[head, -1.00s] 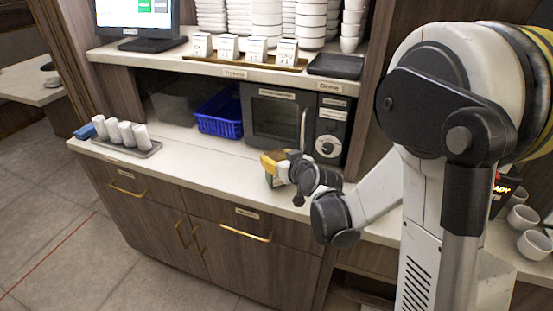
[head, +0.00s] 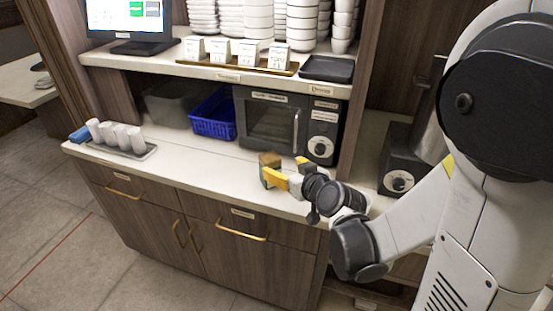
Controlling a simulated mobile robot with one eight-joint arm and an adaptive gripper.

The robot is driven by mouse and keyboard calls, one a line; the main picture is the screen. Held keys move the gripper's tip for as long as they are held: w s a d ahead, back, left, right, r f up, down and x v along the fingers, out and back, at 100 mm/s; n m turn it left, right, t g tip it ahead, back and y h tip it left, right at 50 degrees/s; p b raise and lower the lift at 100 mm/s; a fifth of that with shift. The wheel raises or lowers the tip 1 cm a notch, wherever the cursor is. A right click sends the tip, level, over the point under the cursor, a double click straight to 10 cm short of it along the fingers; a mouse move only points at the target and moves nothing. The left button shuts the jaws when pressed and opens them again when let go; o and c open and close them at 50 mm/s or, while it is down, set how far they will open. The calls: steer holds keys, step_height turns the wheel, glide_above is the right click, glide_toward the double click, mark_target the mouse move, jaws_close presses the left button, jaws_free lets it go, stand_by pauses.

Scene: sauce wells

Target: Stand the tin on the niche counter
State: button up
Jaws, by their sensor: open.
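The tin (head: 269,159), a small box-like thing with a brown top and a greenish side, is upright on the pale niche counter (head: 200,167), near its front edge and in front of the microwave. My gripper (head: 282,169) has yellow fingers and reaches in from the right at the tin. Its jaws are open. One finger crosses in front of the tin and hides part of its lower side; the other shows to the right. I cannot tell whether a finger touches the tin.
A microwave (head: 270,122) and a blue basket (head: 214,117) stand at the back of the niche. A tray (head: 145,153) with several white cups is at the left end. A shelf (head: 210,70) with stacked dishes hangs above. The counter's middle is clear.

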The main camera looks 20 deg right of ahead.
steer(key=s+r+m+g+h, duration=0.1)
steer(key=s+r+g, duration=0.1)
steer(key=s, duration=0.8)
steer(key=s+a+r+g+h, duration=0.1)
steer(key=s+g, duration=0.3)
steer(key=s, duration=0.6)
steer(key=shift+s+r+m, duration=0.4)
steer(key=shift+r, duration=0.45)
